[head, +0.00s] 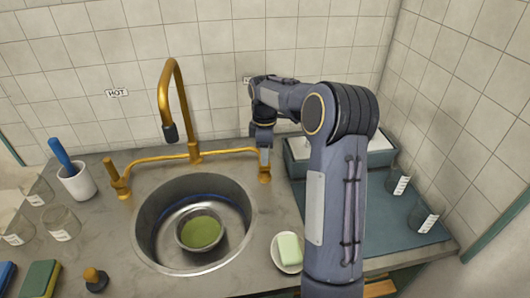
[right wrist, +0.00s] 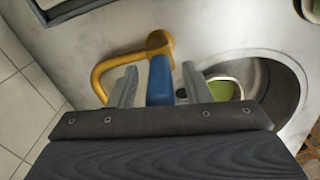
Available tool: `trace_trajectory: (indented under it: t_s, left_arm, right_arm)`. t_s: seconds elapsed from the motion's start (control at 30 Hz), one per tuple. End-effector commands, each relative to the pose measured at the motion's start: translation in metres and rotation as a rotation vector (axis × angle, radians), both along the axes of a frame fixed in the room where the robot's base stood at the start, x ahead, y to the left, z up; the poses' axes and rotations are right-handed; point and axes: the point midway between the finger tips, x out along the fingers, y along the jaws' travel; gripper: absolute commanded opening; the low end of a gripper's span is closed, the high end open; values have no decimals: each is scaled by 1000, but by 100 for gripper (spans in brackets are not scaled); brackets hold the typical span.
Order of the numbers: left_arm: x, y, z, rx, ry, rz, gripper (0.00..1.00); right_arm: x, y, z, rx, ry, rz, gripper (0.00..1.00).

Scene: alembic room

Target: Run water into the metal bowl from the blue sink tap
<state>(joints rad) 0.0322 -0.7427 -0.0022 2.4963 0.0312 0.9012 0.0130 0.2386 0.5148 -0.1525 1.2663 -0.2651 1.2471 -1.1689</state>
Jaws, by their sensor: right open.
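The metal bowl (head: 186,243) sits in the round sink (head: 150,222) and shows green inside; part of it also shows in the right wrist view (right wrist: 222,90). The brass tap (head: 180,88) arches over the sink with a dark spout end, and no water stream shows. My right gripper (head: 265,152) is at the tap's right-hand end. In the right wrist view the blue tap handle (right wrist: 160,78) stands between its open fingers, with the brass pipe (right wrist: 112,68) behind it. I cannot tell whether a finger touches the handle. My left gripper is out of view.
A HOT label (head: 117,92) is on the wall tiles above the left tap handle (head: 117,180). A soap dish (head: 281,264) stands right of the sink. A white cup (head: 77,183) and glass beakers stand left. My right arm hides part of the blue mat (head: 395,220).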

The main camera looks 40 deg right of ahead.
Motion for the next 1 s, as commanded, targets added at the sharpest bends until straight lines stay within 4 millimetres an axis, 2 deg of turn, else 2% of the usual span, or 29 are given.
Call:
trace_trajectory:
  t_s: [0.33, 0.7, 0.87, 1.0]
  left_arm:
    - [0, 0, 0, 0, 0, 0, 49]
    - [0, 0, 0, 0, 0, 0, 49]
    - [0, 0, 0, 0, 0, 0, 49]
    - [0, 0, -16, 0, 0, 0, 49]
  right_arm:
    - [0, 0, -7, 0, 0, -1, 44]
    - [0, 0, -6, 1, 1, -1, 0]
    - [0, 0, -7, 1, -1, -1, 0]
    - [-3, 1, -11, -20, -36, -1, 0]
